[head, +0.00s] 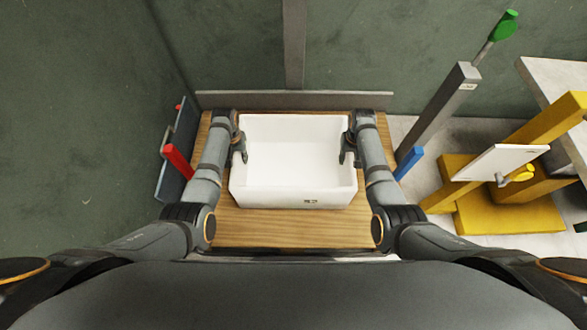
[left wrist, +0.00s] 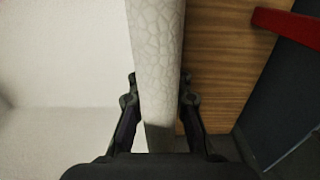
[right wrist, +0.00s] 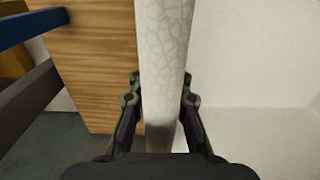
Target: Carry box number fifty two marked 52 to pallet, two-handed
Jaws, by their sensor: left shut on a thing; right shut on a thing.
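A white open box (head: 295,190) sits over a wooden tabletop (head: 290,230) in the middle of the head view. It looks empty, and a small dark label, too small to read, is on its near wall. My left gripper (head: 240,150) is shut on the box's left wall; the left wrist view shows the foam rim (left wrist: 157,60) between its fingers. My right gripper (head: 348,150) is shut on the right wall; the right wrist view shows that rim (right wrist: 163,60) between its fingers. I cannot tell whether the box touches the wood. No pallet is clearly identifiable.
A red bar (head: 178,161) stands at the left of the wood and a blue bar (head: 409,162) at the right. A grey post (head: 440,110) with a green top and a yellow frame (head: 530,130) stand at the right. Dark green floor lies open at the left.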

